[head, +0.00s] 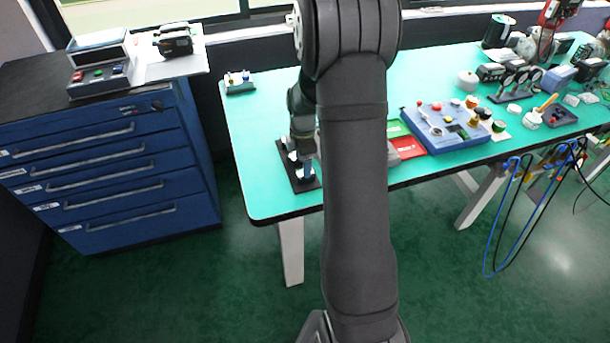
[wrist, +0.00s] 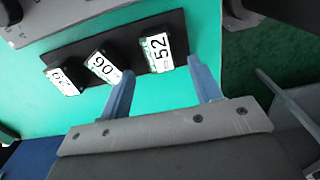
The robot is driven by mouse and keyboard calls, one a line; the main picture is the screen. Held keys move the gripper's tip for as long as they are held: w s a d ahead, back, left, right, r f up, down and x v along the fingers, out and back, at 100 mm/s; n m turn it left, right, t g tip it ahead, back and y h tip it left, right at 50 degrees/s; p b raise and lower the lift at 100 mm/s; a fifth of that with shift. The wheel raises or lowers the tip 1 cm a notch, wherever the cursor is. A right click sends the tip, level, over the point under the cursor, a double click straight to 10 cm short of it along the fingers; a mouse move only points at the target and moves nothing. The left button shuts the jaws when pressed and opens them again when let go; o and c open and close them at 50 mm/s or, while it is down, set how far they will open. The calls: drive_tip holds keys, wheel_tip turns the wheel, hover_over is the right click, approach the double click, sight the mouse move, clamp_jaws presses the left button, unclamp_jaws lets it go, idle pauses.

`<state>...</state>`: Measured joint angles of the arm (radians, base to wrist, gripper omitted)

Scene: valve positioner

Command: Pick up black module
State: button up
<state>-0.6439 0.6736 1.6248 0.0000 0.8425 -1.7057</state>
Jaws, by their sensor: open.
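A narrow black rack (wrist: 118,48) shows in the wrist view with three small dark modules bearing white labels. The module labelled 52 (wrist: 157,53) is at the rack's right end. A middle module (wrist: 103,68) and a left module (wrist: 62,81) sit beside it. My gripper (wrist: 160,66) is open, its two blue-grey fingers on either side of the 52 module. I cannot tell whether they touch it. In the head view the rack (head: 293,170) lies near the table's front left edge, and my arm partly hides it.
The green table (head: 262,125) is bare left of the rack. A red tray (head: 408,147) and a blue-grey control box (head: 447,127) stand to the right, with more equipment beyond. A blue drawer cabinet (head: 115,165) stands left of the table.

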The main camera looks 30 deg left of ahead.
sight(299, 173)
drive_tip(key=shift+w+d+f, duration=0.1)
drive_tip(key=shift+f, duration=1.25)
drive_tip(key=shift+w+d+f, duration=0.1)
drive_tip(key=shift+f, duration=1.2)
drive_tip(key=c, duration=1.1)
drive_tip(key=shift+r, duration=0.1)
